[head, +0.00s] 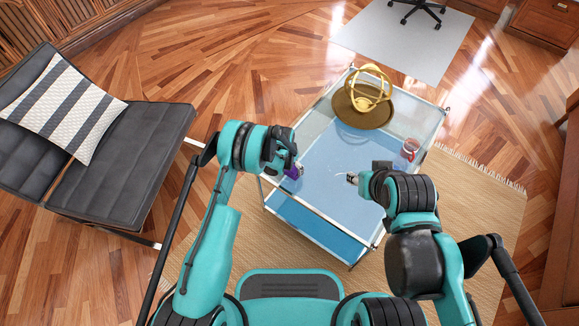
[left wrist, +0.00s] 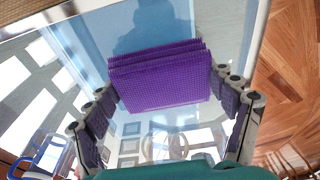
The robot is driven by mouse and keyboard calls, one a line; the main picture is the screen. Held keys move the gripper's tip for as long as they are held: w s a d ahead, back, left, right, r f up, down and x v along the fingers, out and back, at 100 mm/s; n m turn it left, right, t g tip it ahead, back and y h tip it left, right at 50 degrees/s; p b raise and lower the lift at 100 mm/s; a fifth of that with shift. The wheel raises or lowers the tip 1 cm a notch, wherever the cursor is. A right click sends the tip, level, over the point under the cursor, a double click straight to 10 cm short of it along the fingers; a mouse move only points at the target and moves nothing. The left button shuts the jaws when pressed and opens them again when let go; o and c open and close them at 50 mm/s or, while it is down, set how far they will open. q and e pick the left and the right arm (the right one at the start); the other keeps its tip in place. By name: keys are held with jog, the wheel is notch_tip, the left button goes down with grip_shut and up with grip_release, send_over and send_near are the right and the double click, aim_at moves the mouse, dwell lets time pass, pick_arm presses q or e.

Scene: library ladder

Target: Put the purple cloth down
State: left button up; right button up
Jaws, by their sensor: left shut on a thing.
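The purple cloth (left wrist: 160,80) is a folded, textured bundle held between the fingers of my left gripper (left wrist: 165,100) in the left wrist view. In the head view a small part of the purple cloth (head: 294,171) shows at my left gripper (head: 290,168), over the left side of the glass table (head: 325,165). I cannot tell whether the cloth touches the glass. My right gripper (head: 352,178) is over the table's right half, with no object visible in it; its finger opening is too small to judge.
A gold armillary ornament (head: 368,88) on a round brown base (head: 361,108) stands at the table's far end. A black chair (head: 130,150) with a striped pillow (head: 62,108) is at left. The table's middle is clear.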

pick_arm(q)
jog(key=shift+f, duration=0.2)
jog(key=o, duration=1.1)
jog(key=shift+w, duration=0.1)
jog(key=r+p, duration=0.1)
jog(key=r, duration=0.2)
jog(key=s+r+p, duration=0.1)
jog(key=r, duration=0.3)
jog(key=a+r+p, duration=0.1)
jog(key=r+p, duration=0.1)
jog(key=r, duration=0.2)
jog(key=shift+s, duration=0.15)
jog(key=shift+s+a+r, duration=0.1)
jog(key=shift+r, duration=0.75)
